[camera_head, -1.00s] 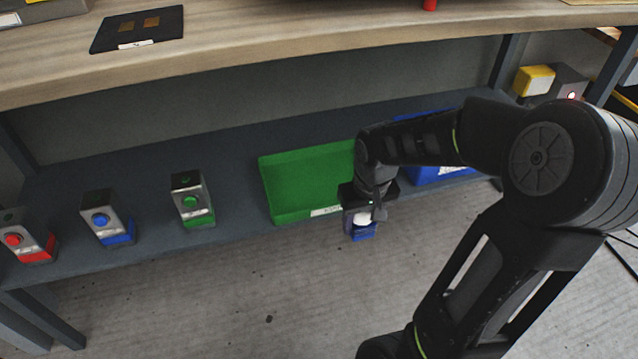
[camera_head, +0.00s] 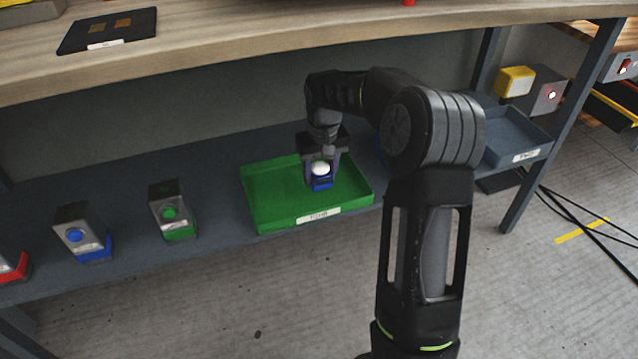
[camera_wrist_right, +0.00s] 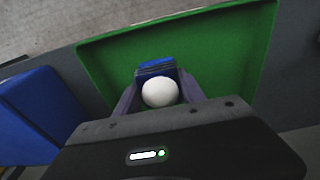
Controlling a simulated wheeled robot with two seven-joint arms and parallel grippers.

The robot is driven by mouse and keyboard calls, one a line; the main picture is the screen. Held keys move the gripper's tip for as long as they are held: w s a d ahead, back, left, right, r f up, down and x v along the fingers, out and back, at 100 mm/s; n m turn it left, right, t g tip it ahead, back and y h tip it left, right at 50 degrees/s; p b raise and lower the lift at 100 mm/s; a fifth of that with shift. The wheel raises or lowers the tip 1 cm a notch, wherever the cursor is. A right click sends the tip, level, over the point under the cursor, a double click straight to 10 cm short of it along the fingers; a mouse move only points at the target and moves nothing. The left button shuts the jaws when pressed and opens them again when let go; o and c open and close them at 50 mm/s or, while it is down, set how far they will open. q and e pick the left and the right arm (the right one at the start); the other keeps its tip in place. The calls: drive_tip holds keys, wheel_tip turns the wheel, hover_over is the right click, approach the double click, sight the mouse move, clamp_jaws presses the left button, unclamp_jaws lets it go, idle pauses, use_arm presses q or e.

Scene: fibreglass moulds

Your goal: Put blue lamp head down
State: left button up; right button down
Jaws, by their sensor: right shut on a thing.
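The blue lamp head (camera_head: 321,183) has a white round top and a blue base. My right gripper (camera_head: 321,176) is shut on it, over the right part of the green tray (camera_head: 262,217). In the right wrist view the lamp head (camera_wrist_right: 158,90) sits between the two fingers of my right gripper (camera_wrist_right: 160,92), with the green tray (camera_wrist_right: 225,62) behind it. I cannot tell whether its base touches the tray floor. The left gripper is not in view.
Red, blue (camera_head: 82,232) and green (camera_head: 172,208) button boxes stand on the shelf at left. A blue tray (camera_wrist_right: 30,112) lies beside the green one. A grey labelled tray (camera_head: 512,138) sits at the shelf's right end. The wooden worktop (camera_head: 230,52) overhangs the shelf.

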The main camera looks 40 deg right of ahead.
sight(319, 184)
drive_tip(key=shift+w, duration=0.2)
wheel_tip(319, 184, down, 4)
drive_tip(key=b, duration=0.2)
drive_tip(key=shift+w+d+r+b, duration=0.1)
drive_tip(key=shift+w+r+b, duration=0.05)
drive_tip(key=shift+r+b, duration=0.15)
drive_tip(key=shift+f, duration=0.4)
drive_tip(key=c, duration=0.7)
unclamp_jaws()
